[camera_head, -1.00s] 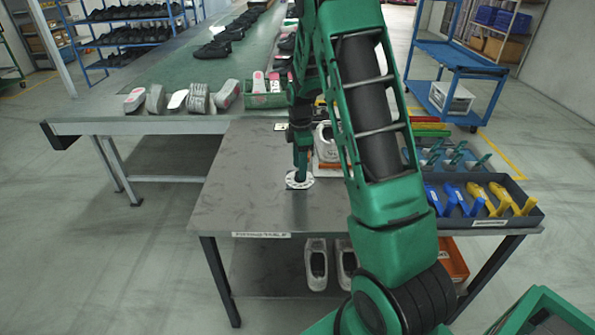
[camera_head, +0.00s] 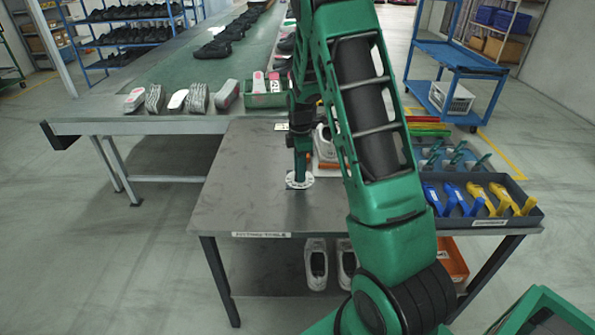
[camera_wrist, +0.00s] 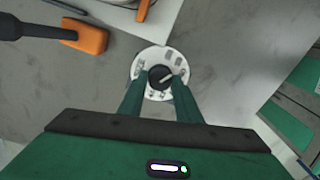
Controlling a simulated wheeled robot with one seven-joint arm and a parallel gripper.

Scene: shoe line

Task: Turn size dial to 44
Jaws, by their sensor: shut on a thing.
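The size dial (camera_wrist: 148,58) is a round white plate with grey marks and a dark knob (camera_wrist: 160,76) at its centre. The knob carries a light pointer line aimed up and to the right in the wrist view; the numbers are too small to read. In the head view the dial plate (camera_head: 299,181) lies flat on the grey table. My gripper (camera_wrist: 160,84) points down over the dial, its two green fingers shut on the knob from either side. In the head view my gripper (camera_head: 301,173) stands upright on the plate, hiding the knob.
The fitting table (camera_head: 240,205) has bare room left of the dial. An orange-headed tool (camera_wrist: 83,37) with a dark handle shows in the wrist view. To the right stands a dark tray (camera_head: 517,207) of blue and yellow pieces. White shoes lie on the lower shelf.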

